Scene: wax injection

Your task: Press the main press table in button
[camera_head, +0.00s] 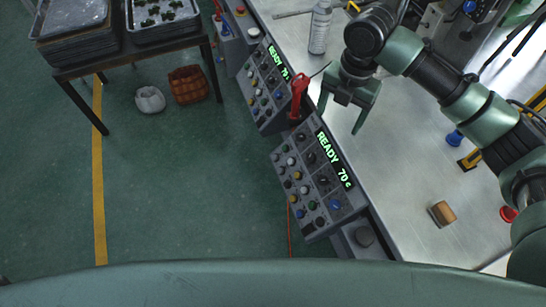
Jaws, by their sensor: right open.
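The near control panel (282,212) is a grey slanted box with knobs, several coloured buttons and a green display (333,158) reading "READY 70 c". A second similar panel (248,82) stands farther back, also reading "READY 70". The button labels are too small to read, so I cannot tell which one is the table-in button. My right gripper (340,117) is open and empty, with its fingers pointing down over the metal worktop, just beyond the top of the near panel. It appears apart from the buttons. My left gripper is not in view.
A red-handled tool (299,95) stands upright between the panels. A spray bottle (320,27) stands on the metal worktop (400,190). A wooden block (442,213) lies at the right.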

